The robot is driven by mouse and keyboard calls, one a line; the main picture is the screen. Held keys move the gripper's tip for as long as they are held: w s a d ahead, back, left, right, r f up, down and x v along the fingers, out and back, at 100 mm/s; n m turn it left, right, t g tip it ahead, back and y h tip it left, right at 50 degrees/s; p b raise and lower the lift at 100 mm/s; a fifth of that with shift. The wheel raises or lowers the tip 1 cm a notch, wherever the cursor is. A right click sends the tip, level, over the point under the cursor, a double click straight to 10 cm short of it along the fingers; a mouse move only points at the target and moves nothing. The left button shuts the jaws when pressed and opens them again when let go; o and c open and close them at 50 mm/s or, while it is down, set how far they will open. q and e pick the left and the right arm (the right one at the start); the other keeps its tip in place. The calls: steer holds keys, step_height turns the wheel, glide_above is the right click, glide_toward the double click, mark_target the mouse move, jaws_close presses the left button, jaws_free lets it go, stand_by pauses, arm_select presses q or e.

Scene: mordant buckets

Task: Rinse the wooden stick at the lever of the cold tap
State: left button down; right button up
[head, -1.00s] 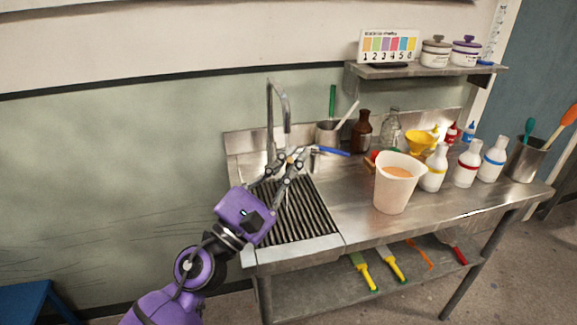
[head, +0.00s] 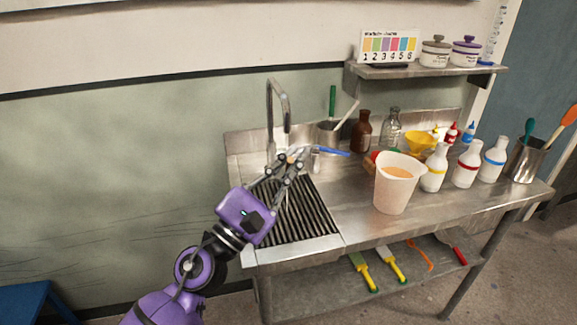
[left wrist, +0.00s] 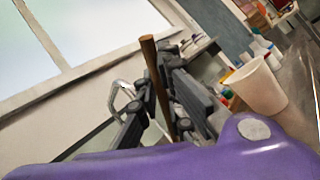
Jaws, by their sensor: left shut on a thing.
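The chrome gooseneck tap (head: 287,100) stands at the back of the sink, with a blue lever (head: 334,152) sticking out to the right. My left gripper (head: 297,154) is over the sink, in front of the tap and just left of the blue lever. In the left wrist view it is shut on the brown wooden stick (left wrist: 150,62), which stands up between the fingers. The stick cannot be made out in the head view. The tap's curved spout (left wrist: 124,88) shows left of the stick in the left wrist view. I cannot tell whether water runs. My right gripper is not in view.
The ribbed sink grate (head: 300,220) lies below the gripper. A white bucket with orange liquid (head: 393,192) stands to the right, with several bottles beyond it. A metal pot (head: 326,133) with sticks is behind the lever. The steel counter (head: 350,215) is clear left of the bucket.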

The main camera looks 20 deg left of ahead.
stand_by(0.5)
arm_select(q)
steer(key=shift+s+d, duration=0.35)
steer(key=shift+s, duration=0.35)
steer(key=shift+s+d, duration=0.3)
steer(key=shift+s, duration=0.35)
steer(key=shift+s+d, duration=0.35)
steer(key=shift+s, duration=0.35)
